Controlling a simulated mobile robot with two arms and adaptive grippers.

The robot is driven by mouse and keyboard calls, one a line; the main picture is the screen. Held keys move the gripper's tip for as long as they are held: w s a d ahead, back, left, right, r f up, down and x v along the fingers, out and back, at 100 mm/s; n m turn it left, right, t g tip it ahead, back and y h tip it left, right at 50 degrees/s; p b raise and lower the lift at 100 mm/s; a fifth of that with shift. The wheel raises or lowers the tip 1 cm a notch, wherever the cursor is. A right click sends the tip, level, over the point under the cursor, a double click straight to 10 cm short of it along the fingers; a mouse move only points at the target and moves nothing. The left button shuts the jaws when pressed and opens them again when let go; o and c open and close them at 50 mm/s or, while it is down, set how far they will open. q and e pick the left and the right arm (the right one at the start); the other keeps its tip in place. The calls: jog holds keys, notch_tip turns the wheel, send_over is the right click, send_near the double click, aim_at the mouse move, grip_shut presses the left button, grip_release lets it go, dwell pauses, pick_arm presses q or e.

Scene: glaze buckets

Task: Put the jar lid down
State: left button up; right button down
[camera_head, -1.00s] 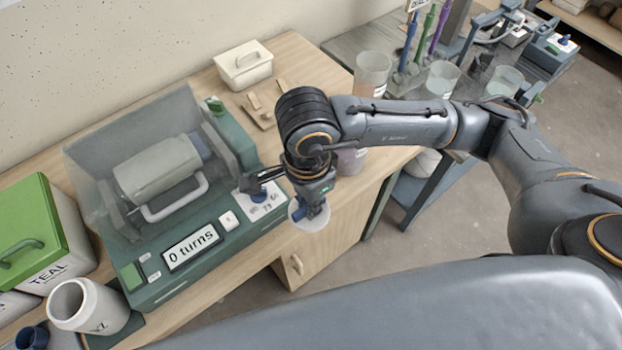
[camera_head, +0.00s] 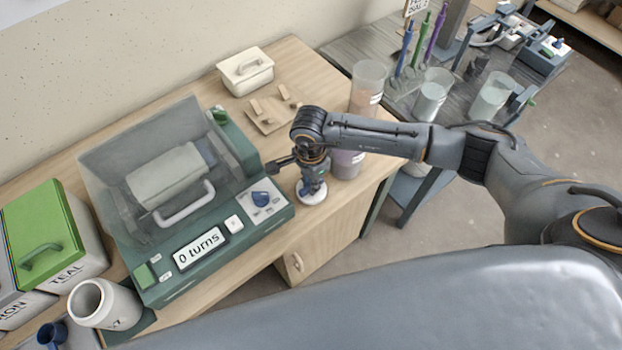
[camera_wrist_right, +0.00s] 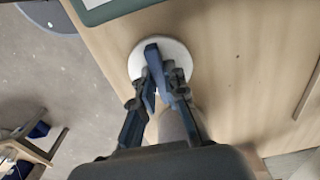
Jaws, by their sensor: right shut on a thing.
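The jar lid (camera_head: 307,197) is a small white disc at the front edge of the wooden bench, just right of the green machine. It also shows in the right wrist view (camera_wrist_right: 180,53), partly hidden by my fingers. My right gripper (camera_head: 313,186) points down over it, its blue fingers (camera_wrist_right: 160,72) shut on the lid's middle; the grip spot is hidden. I cannot tell whether the lid touches the bench or is slightly above it. An open white jar (camera_head: 118,308) stands tilted-looking at lower left, without a lid. My left gripper is not in view.
The green machine (camera_head: 165,283) reads "0 turns" and has a clear cover. Tubs, including a translucent one (camera_head: 367,85), stand to the right.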

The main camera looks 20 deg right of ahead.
jog(key=shift+f, duration=0.15)
jog(key=shift+f, duration=0.1)
jog(key=c, duration=1.4)
grip_release()
jog(key=shift+r, duration=0.25)
notch_tip(320, 180, up, 12)
jog(key=b, duration=0.3)
jog(key=shift+f, duration=0.1)
